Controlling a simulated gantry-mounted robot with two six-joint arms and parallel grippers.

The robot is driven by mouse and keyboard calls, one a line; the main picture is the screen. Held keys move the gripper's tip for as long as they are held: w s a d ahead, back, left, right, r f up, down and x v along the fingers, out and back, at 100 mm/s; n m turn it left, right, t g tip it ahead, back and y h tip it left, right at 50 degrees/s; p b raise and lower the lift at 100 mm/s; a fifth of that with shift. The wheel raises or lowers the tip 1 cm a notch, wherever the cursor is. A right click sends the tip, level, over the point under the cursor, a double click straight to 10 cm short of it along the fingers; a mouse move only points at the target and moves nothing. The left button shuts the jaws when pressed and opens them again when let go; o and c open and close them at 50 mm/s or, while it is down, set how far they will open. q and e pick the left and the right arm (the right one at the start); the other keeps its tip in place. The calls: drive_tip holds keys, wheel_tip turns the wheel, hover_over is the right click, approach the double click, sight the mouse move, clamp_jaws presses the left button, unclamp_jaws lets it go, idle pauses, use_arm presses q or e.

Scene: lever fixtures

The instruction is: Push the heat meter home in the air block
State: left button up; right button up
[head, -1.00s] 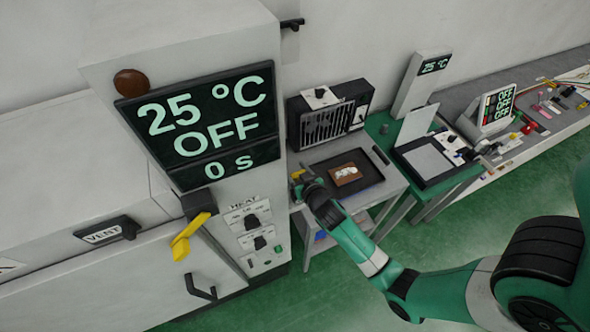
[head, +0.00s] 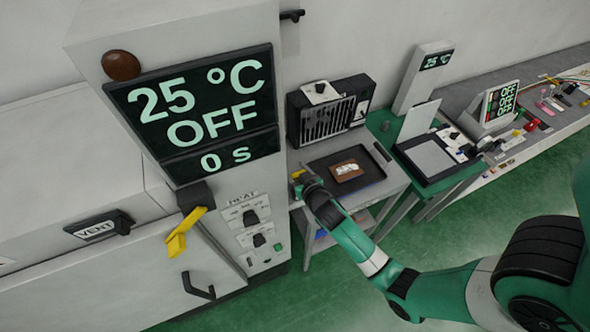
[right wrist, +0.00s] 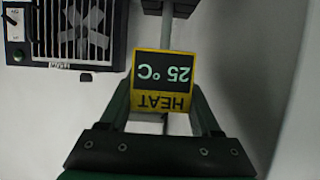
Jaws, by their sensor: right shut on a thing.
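The heat meter (right wrist: 165,82) is a dark box with a yellow frame, reading 25 °C and HEAT upside down in the right wrist view. My right gripper (right wrist: 165,115) is shut on it, one finger at each side. A grey rod runs from the meter toward a dark grey piece (right wrist: 168,6) at the top edge. In the head view my right gripper (head: 303,184) is at the left end of the small table, with a bit of yellow at it. I cannot tell for certain which part is the air block, or whether the meter touches it. My left gripper is not in view.
A black fan unit (head: 328,113) stands behind a black tray (head: 372,179) holding a brown piece (head: 347,170) with white on it. A large grey cabinet with a display (head: 199,115) and a yellow lever (head: 186,231) stands at left. Green floor is clear in front.

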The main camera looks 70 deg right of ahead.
drive_tip(key=shift+f+b, duration=0.55)
drive_tip(key=shift+f, duration=0.15)
drive_tip(key=o, duration=1.4)
drive_tip(key=shift+r, duration=0.1)
drive_tip(key=v, duration=1.1)
drive_tip(key=shift+s+a+r, duration=0.1)
drive_tip(key=shift+s+r, duration=0.1)
